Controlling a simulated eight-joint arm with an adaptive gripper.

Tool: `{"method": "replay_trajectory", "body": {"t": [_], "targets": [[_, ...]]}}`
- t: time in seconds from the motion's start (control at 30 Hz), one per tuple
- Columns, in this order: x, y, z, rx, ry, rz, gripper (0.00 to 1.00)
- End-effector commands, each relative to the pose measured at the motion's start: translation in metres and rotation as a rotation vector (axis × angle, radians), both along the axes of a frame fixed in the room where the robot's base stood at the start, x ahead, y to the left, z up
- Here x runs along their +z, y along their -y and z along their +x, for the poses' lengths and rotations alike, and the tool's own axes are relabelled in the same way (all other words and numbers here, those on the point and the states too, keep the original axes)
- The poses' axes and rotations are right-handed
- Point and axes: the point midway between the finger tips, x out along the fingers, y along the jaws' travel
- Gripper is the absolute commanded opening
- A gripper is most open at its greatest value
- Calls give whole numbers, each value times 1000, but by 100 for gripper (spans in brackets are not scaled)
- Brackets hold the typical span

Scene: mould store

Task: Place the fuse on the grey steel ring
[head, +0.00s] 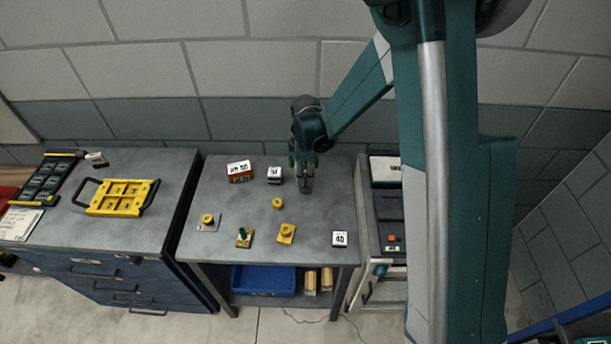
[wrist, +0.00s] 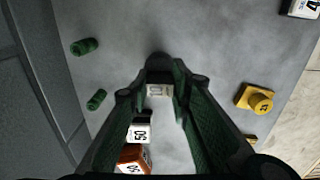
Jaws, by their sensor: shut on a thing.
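My gripper (head: 305,178) is over the back right part of the grey worktop. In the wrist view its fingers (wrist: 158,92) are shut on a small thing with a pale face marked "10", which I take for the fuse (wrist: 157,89). In the head view a small grey piece (head: 306,187) shows at the fingertips; whether it touches the worktop I cannot tell. A dark rounded shape (wrist: 158,62) shows just beyond the fingertips in the wrist view. I cannot make out the grey steel ring for certain.
White-topped block "50" (head: 274,175) and an orange block (head: 240,171) stand left of my gripper. A loose yellow piece (head: 278,203), several small plates with fittings (head: 286,233) and block "40" (head: 339,239) lie nearer the front. Two green ribbed pieces (wrist: 84,46) show in the wrist view.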

Motion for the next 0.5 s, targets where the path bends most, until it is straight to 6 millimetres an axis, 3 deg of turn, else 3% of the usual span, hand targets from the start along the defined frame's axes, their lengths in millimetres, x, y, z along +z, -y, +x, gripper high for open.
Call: {"method": "replay_trajectory", "body": {"t": [0.43,0.47,0.5], "targets": [[-4,0,0,0,0,0,10],[-3,0,0,0,0,0,25],[-3,0,0,0,0,0,30]]}}
